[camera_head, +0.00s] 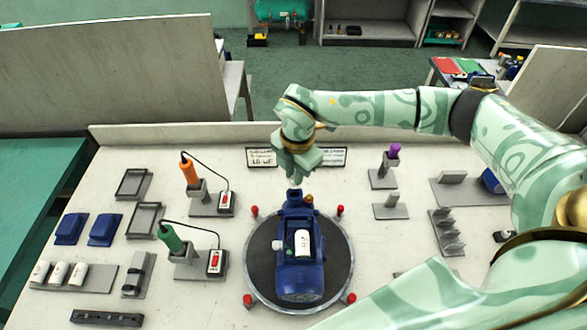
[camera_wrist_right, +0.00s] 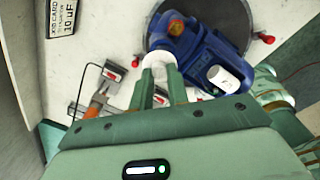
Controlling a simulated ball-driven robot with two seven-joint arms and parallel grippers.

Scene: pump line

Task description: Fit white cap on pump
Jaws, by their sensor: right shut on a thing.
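The blue pump (camera_head: 301,281) sits on the dark round turntable (camera_head: 262,275) at the table's middle front. A white cylinder (camera_head: 302,243) lies in its top. My right gripper (camera_head: 295,178) is just behind the pump's far end. In the right wrist view my right gripper (camera_wrist_right: 160,82) is shut on the white cap (camera_wrist_right: 158,60), held at its fingertips. The cap is beside the blue pump body (camera_wrist_right: 185,48); whether it touches the pump I cannot tell. My left gripper is not in view.
Red pegs (camera_head: 340,210) stand around the turntable. An orange-handled tool (camera_head: 188,170) and a green-handled tool (camera_head: 170,238) stand in holders at left. White cylinders (camera_head: 59,272) lie on a rack at front left. A purple-topped item (camera_head: 394,152) stands at right. Job cards (camera_head: 262,157) lie behind the gripper.

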